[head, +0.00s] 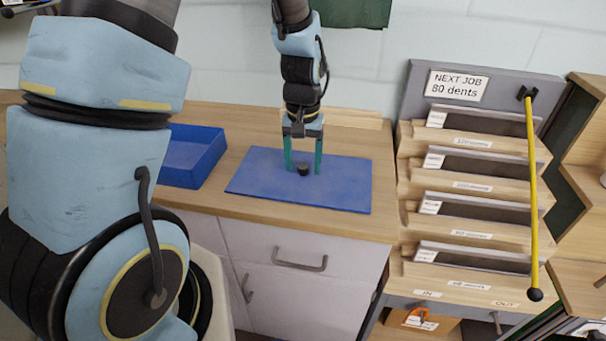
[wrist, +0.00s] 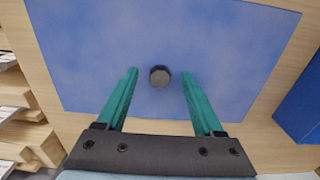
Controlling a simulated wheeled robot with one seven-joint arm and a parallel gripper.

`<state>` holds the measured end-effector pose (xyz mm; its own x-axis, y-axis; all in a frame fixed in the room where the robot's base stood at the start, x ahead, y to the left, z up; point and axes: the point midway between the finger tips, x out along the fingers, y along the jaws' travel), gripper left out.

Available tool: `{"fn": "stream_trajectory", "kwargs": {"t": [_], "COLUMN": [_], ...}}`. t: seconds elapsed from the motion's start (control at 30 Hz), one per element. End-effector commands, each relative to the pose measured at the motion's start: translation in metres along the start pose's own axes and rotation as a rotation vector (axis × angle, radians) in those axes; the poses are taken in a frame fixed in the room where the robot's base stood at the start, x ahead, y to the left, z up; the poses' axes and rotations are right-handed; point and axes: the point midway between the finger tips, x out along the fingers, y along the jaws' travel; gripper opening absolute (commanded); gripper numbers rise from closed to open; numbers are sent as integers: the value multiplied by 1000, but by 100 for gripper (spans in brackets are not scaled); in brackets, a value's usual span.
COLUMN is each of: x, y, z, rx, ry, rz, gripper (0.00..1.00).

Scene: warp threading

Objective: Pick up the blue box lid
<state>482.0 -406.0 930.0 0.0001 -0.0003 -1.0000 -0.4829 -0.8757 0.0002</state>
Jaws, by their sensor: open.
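The blue box lid (head: 343,190) lies flat on the wooden counter, with a small dark knob (head: 303,169) on its top. My gripper (head: 303,170) points down over the lid, its two teal fingers apart on either side of the knob. In the wrist view the lid (wrist: 240,50) fills much of the picture, and the knob (wrist: 159,76) sits between and slightly beyond the fingertips (wrist: 160,72). The fingers do not touch the knob there. How high the fingertips are above the lid is hard to tell.
An open blue box (head: 190,155) stands on the counter left of the lid; its edge shows in the wrist view (wrist: 303,105). To the right is a rack (head: 470,190) of labelled slots with a yellow rod (head: 533,190). Drawers (head: 290,262) are below the counter (head: 255,130).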

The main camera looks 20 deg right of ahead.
Motion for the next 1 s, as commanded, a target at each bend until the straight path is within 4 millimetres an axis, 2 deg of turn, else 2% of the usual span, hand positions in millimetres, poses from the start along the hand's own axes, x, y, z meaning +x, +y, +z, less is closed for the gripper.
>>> {"fn": "stream_trajectory", "kwargs": {"t": [0.07, 0.63, 1.0], "x": [0, 0, 0], "y": [0, 0, 0], "z": [0, 0, 0], "rx": [0, 0, 0], "ry": [0, 0, 0], "rz": [0, 0, 0], "gripper": [66, 1, 0]}}
